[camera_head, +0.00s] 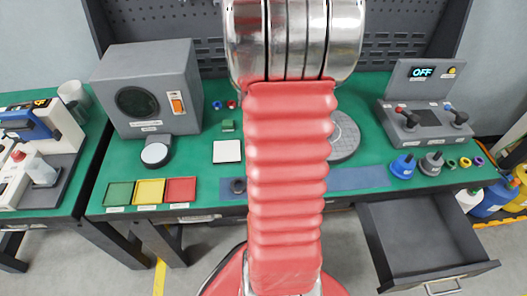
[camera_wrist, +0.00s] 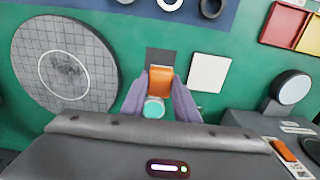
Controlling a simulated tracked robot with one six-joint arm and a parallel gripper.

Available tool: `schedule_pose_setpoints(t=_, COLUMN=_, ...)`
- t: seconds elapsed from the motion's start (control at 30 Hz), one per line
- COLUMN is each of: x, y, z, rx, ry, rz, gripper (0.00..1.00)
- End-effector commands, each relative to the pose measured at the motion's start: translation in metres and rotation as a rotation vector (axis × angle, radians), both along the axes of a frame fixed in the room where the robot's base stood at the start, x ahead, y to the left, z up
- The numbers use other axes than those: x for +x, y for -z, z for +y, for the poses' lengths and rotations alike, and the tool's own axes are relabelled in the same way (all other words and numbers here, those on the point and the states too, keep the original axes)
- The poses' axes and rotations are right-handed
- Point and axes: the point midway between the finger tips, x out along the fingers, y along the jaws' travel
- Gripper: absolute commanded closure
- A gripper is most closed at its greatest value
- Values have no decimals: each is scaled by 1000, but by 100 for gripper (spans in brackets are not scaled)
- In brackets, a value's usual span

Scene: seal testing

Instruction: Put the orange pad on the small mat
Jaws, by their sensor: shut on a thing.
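The orange pad (camera_wrist: 160,82) is held between the two purple-grey fingers of my gripper (camera_wrist: 160,90) in the wrist view. The gripper is shut on it. A small dark grey square mat (camera_wrist: 160,56) shows just beyond the pad, partly covered by it. I cannot tell whether the pad touches the mat. In the head view my red arm hides the gripper, the pad and the dark mat.
A white square (camera_wrist: 208,72) lies right of the fingers; a round grid plate (camera_wrist: 66,66) lies left. A teal disc (camera_wrist: 153,108) shows between the fingers. Dark rings (camera_wrist: 212,7) lie on a blue strip. In the head view a drawer (camera_head: 420,240) stands open.

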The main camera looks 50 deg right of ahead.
Motion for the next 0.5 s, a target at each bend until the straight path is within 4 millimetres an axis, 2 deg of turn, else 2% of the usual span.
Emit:
schedule_pose_setpoints(t=0.17, x=0, y=6, z=0, rx=2, ry=-1, rz=1, gripper=94)
schedule_pose_setpoints(t=0.5, x=0, y=56, z=1, rx=3, ry=-1, rz=3, gripper=94)
